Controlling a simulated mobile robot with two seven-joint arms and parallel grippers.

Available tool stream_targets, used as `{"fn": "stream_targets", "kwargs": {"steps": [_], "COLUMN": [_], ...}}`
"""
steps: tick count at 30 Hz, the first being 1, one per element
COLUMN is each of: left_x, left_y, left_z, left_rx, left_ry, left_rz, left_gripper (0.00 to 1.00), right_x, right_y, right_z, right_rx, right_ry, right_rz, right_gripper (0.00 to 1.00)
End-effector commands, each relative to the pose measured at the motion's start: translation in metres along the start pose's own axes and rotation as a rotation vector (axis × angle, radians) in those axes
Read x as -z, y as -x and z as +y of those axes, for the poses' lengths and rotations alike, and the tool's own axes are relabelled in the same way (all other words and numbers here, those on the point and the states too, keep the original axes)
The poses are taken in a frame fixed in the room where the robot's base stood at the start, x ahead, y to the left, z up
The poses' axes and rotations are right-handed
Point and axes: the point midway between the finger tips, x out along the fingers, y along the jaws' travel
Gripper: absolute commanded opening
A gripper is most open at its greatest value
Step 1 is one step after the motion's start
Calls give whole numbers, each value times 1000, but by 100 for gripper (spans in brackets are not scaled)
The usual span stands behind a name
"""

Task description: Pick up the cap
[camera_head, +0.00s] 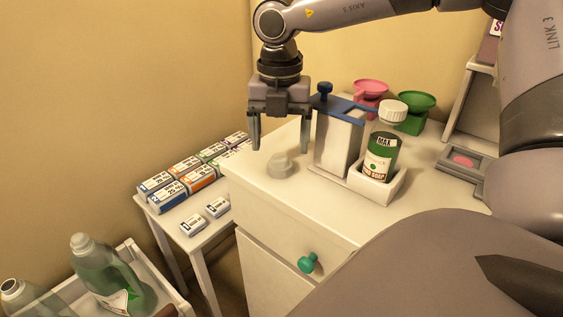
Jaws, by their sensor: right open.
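A small pale grey cap (280,167) lies on the white cabinet top (300,200), near its left edge. My right gripper (281,148) points down above the cap, with one finger to each side. Its jaws are open and hold nothing, and the fingertips appear slightly higher than the cap. My left gripper is not in view.
The bottle stands in a white holder (380,190). Pink (371,90) and green (415,108) scales are behind. Several small boxes (185,180) cover a lower side table.

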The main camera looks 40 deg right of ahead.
Motion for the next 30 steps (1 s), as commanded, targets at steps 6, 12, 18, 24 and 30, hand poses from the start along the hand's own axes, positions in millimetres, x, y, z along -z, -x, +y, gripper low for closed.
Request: {"fn": "stream_targets", "kwargs": {"steps": [6, 12, 18, 24, 30], "left_x": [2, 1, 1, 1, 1], "left_y": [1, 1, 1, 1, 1], "left_z": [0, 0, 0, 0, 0], "left_rx": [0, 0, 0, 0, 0], "left_ry": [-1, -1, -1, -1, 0], "left_rz": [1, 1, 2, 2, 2], "left_gripper": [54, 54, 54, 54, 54], "right_x": [-1, -1, -1, -1, -1], "right_y": [-31, -49, -49, -49, -49], "right_z": [1, 1, 1, 1, 1], "right_rx": [1, 0, -1, -1, -1], "right_ry": [1, 0, 0, 0, 0], "right_rz": [4, 1, 0, 0, 0], "right_gripper": [80, 80, 80, 21, 21]}}
